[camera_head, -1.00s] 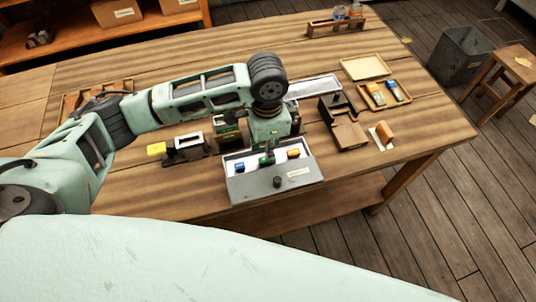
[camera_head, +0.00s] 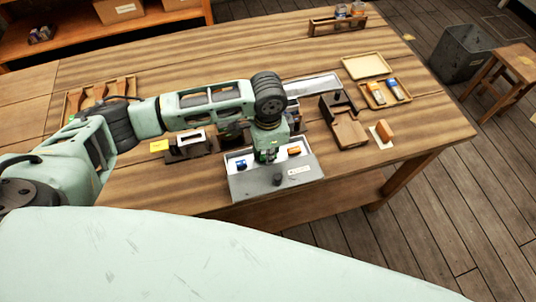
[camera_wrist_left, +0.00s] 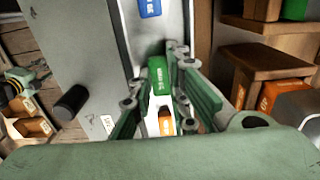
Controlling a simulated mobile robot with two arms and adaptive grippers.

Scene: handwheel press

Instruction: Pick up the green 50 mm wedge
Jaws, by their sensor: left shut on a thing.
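The green wedge (camera_wrist_left: 158,74) shows in the left wrist view, with print on its face, between the fingers of my left gripper (camera_wrist_left: 160,92). The gripper is shut on it. In the head view my left gripper (camera_head: 267,157) points down into a grey drawer-like box (camera_head: 272,184) with a white inside and a dark knob. There the gripper mostly hides the green wedge. A blue wedge (camera_head: 241,165) lies to the left in the box and an orange one (camera_head: 294,151) to the right. My right gripper is not in view.
Dark fixtures with a white block (camera_head: 190,139) and a yellow tag (camera_head: 159,146) stand left of the box. A wooden block stand (camera_head: 347,132) and an orange piece (camera_head: 385,132) stand to the right. A wooden tray (camera_head: 402,100) lies further back.

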